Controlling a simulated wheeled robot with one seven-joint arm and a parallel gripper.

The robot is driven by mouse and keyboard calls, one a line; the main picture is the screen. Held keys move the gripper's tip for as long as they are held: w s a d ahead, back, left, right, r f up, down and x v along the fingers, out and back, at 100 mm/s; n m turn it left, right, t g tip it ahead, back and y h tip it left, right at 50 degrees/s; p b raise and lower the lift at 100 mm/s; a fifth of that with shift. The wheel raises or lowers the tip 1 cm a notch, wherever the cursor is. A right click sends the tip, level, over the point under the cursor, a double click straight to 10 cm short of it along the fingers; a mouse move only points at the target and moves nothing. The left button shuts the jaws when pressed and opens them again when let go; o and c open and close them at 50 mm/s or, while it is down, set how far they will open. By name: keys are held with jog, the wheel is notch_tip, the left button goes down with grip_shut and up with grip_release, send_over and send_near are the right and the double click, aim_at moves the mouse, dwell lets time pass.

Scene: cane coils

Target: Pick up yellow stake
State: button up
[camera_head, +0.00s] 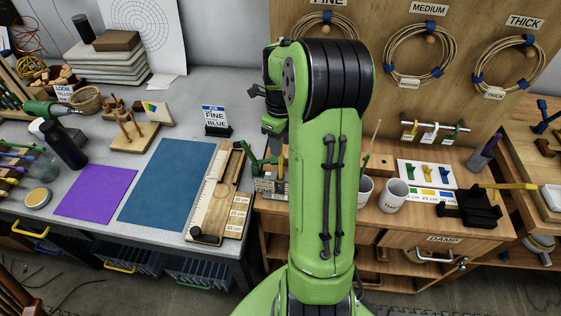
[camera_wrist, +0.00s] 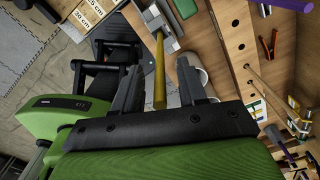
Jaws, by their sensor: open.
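In the wrist view, a long thin yellow stake (camera_wrist: 160,68) runs from beside a grey holder block (camera_wrist: 157,22) down between my gripper's fingers. My gripper (camera_wrist: 157,82) is open, with one dark finger on each side of the stake. Gaps show between the stake and both fingers, and I cannot tell the depth between them. The holder block (camera_head: 270,187) shows just left of the arm there, by some green pieces.
White mugs (camera_head: 394,195) stand right of my arm on the wooden cabinet. A yellow bar (camera_head: 505,186) lies over a black stand (camera_head: 470,207). A wooden measuring board (camera_head: 217,190) lies left.

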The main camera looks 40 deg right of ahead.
jog(key=shift+f, duration=0.15)
jog(key=shift+c, duration=0.6)
grip_shut()
jog(key=shift+r, duration=0.2)
